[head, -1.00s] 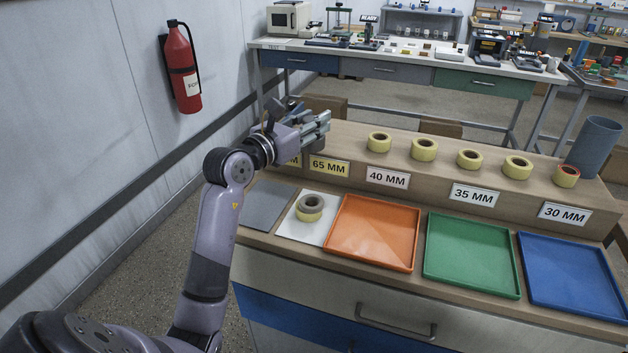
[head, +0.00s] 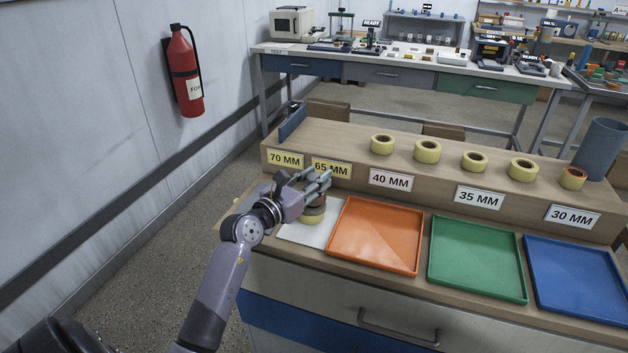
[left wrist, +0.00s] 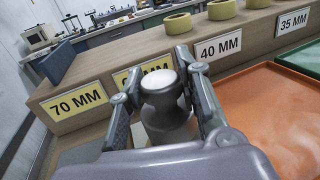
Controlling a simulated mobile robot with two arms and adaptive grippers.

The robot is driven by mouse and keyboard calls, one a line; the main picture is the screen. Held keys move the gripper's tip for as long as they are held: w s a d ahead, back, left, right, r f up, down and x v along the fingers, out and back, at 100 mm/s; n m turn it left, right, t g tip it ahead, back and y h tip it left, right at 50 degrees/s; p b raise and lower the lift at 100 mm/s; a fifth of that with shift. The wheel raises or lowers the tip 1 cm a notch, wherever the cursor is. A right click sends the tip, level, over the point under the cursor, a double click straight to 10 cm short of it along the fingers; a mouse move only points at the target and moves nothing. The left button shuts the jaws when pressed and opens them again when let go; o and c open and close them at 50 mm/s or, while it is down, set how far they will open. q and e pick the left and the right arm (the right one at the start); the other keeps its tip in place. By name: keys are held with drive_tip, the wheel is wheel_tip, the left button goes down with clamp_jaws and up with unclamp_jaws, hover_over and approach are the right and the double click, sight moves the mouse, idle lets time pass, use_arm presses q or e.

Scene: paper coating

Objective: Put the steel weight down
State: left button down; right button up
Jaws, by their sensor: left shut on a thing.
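The steel weight (left wrist: 165,112) is a grey cylinder with a round knob on top, upright in the left wrist view. My left gripper (head: 318,184) is shut on it, with one finger on each side of the knob; the fingers also show in the left wrist view (left wrist: 160,92). In the head view the weight is mostly hidden by the gripper, just above a yellow tape roll (head: 311,220) on a white pad (head: 296,232). I cannot tell whether the weight touches the roll. My right gripper is not in view.
An orange tray (head: 376,236), a green tray (head: 478,258) and a blue tray (head: 575,280) lie to the right. Behind is a raised wooden shelf (head: 345,140) with size labels, several tape rolls (head: 428,152) and a grey cylinder (head: 602,148). A blue upright plate (head: 292,122) stands at its left end.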

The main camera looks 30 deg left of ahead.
use_arm(q)
drive_tip(key=shift+r, duration=0.2)
drive_tip(key=shift+f+b, duration=0.3)
drive_tip(key=shift+f, duration=0.3)
drive_tip(key=c, duration=1.2)
unclamp_jaws()
drive_tip(key=shift+f, duration=0.1)
drive_tip(key=shift+r, duration=0.35)
drive_tip(key=s, duration=1.2)
drive_tip(key=shift+a+r+b, duration=0.25)
drive_tip(key=shift+a+b, duration=0.1)
drive_tip(key=shift+a, duration=0.05)
